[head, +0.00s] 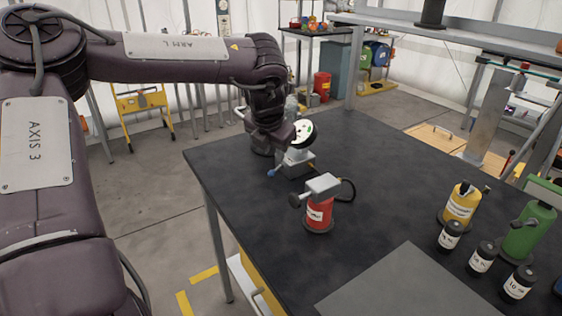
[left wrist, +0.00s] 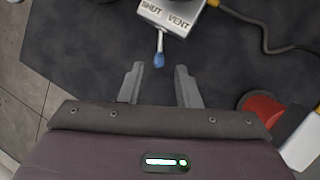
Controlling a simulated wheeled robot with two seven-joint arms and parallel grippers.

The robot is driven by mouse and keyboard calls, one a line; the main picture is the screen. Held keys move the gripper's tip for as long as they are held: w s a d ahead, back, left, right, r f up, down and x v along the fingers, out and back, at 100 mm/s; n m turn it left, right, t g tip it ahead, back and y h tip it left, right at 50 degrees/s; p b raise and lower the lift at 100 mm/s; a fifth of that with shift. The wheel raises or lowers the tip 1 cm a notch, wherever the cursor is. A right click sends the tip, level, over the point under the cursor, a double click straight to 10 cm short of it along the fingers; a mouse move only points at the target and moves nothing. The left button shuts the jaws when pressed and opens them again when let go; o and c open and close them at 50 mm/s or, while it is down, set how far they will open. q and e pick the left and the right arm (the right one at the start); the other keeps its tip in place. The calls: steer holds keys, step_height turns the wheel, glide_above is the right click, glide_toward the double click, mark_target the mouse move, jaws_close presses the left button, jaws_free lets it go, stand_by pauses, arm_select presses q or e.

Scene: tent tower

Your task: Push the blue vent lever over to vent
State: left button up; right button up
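The vent lever has a thin metal stem and a blue knob (left wrist: 159,60). It sticks out from a grey valve block (left wrist: 190,31) marked SHUT and VENT, with the stem leaving the edge between the words, nearer SHUT. The blue knob also shows in the head view (head: 271,173), left of the block, near the table's far left edge. My left gripper (left wrist: 159,68) is open, with the knob in the gap between its fingertips and no clear contact. In the head view its fingers are hidden behind my wrist. My right gripper is not in view.
A red canister (head: 318,215) with a grey top and black hose stands close to the block. A yellow canister (head: 460,204), a green one (head: 529,232) and several small black bottles stand at the right. The black table (head: 375,160) is clear between.

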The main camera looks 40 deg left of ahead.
mark_target(276, 169)
arm_select(q)
steer(key=x, duration=0.7)
steer(key=shift+f, duration=0.1)
steer(key=shift+w, duration=0.1)
jaws_close()
